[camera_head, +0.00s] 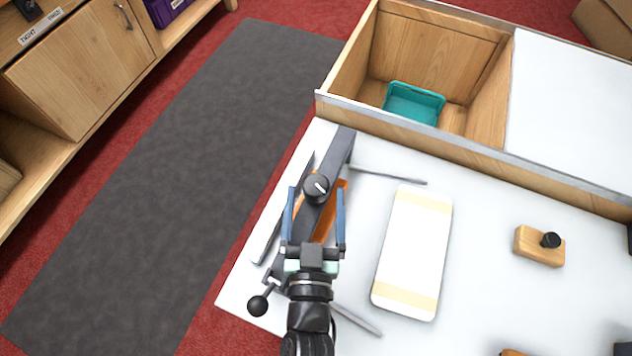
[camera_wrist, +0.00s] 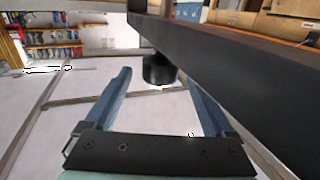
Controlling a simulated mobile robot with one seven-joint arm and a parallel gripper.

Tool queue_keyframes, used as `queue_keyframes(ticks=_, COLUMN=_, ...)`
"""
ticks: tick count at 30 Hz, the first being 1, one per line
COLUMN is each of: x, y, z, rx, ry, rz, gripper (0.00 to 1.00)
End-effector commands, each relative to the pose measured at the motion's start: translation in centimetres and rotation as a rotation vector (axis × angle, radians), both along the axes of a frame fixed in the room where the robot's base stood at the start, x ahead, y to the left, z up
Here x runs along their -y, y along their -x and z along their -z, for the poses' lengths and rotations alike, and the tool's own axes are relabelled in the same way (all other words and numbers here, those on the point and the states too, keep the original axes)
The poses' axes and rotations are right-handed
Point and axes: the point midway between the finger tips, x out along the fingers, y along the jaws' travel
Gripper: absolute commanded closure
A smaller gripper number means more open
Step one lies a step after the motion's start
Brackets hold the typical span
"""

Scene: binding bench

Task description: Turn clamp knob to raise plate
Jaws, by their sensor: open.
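The clamp knob (camera_head: 316,187) is round and black with a white mark, on a dark grey clamp bar (camera_head: 342,145). In the wrist view the knob (camera_wrist: 158,70) is a short black cylinder against the dark bar (camera_wrist: 230,60). My gripper (camera_head: 316,193) is open, its two blue fingers on either side of the knob in the head view. The wrist view shows it (camera_wrist: 158,80) with the knob between the fingertips and gaps on both sides; I see no contact. An orange part (camera_head: 326,222) shows under the bar. I cannot tell which part is the plate.
A black ball-ended lever (camera_head: 258,305) sticks out at the clamp's near left. A white and cream padded board (camera_head: 412,250) lies right of the clamp. A wooden block with a black knob (camera_head: 540,246) is farther right. A teal tray (camera_head: 413,103) sits in the wooden compartment behind.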

Motion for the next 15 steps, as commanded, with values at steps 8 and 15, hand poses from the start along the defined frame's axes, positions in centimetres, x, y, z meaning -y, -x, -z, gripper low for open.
queue_keyframes(ticks=8, x=-0.1, y=-2.8, z=0.0, rx=0.0, ry=0.0, rz=0.0, gripper=0.12)
queue_keyframes(ticks=15, x=-0.1, y=-3.1, z=0.0, rx=0.0, ry=-0.001, rz=0.0, gripper=0.12)
